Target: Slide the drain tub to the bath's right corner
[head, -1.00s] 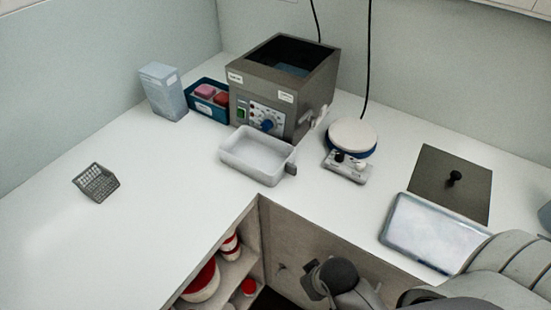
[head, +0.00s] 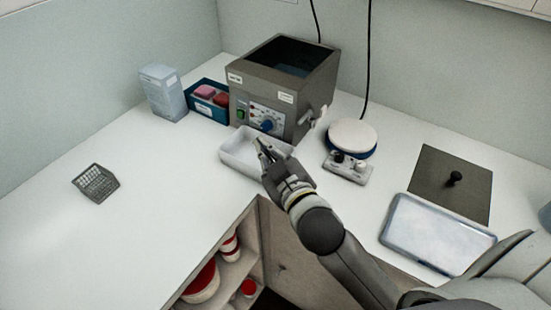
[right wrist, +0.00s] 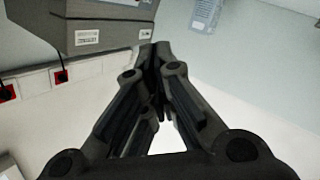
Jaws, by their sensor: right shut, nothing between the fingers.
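The drain tub (head: 236,163) is a shallow white rectangular tub on the counter, in front of the bath (head: 262,82), a grey box with an open top and a front control panel. The tub's right part is hidden behind my right gripper (head: 258,142). My right gripper is shut and empty, its fingertips over the tub in the head view; I cannot tell whether they touch it. In the right wrist view the shut fingers (right wrist: 157,60) point toward the bath (right wrist: 90,25). My left gripper is not in view.
A blue tray (head: 196,107) with pink and red items and a pale blue carton (head: 163,92) stand left of the bath. A hotplate (head: 352,138) stands right of it. A clear tray (head: 437,235), a grey lid (head: 452,183) and a wire basket (head: 96,183) lie farther out.

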